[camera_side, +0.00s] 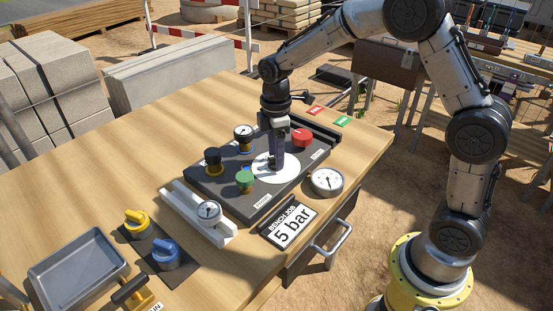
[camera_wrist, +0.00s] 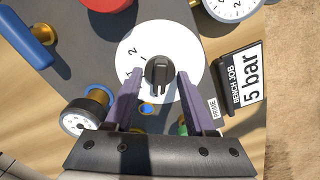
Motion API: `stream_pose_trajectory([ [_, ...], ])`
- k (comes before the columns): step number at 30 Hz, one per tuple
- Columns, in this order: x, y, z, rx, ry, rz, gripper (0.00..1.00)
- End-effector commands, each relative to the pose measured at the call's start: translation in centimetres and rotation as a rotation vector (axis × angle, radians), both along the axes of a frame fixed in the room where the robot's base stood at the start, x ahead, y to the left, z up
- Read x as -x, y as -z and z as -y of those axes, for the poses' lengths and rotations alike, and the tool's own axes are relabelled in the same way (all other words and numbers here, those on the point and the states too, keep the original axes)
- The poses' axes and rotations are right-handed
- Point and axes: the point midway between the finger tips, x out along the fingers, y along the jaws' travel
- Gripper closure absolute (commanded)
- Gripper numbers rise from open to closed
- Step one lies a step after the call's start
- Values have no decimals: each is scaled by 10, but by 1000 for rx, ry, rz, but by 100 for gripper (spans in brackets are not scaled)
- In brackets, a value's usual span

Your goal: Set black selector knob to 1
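The black selector knob (camera_wrist: 160,74) sits at the centre of a round white dial (camera_wrist: 178,50) in the wrist view. Its raised grip runs roughly up and down in that picture. Figures that look like 1 and 2 are printed on the dial to the knob's upper left. My gripper (camera_wrist: 160,80) is open, with one purple finger on each side of the knob and gaps visible between. In the side view my gripper (camera_side: 277,166) points down over the white dial (camera_side: 263,169) and hides the knob.
The dark panel (camera_side: 228,193) also carries a red knob (camera_side: 301,137), a green knob (camera_side: 244,181), a black-topped valve (camera_side: 212,159) and a gauge (camera_side: 243,132). Another gauge (camera_side: 327,181) and a "5 bar" sign (camera_side: 292,227) stand near the front edge. Yellow (camera_side: 137,221) and blue (camera_side: 166,252) handles lie left.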

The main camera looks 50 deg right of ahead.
Motion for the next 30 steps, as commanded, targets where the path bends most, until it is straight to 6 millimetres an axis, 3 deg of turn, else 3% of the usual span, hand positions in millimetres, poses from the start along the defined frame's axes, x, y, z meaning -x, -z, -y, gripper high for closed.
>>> stream_pose_trajectory([
  [2, 0, 0, 0, 0, 0, 0, 45],
  [7, 0, 1, 0, -1, 1, -1, 16],
  [8, 0, 1, 0, 0, 1, 0, 15],
  [17, 0, -2, 0, 0, 1, 0, 15],
  [30, -1, -48, 0, 0, 1, 4, 15],
])
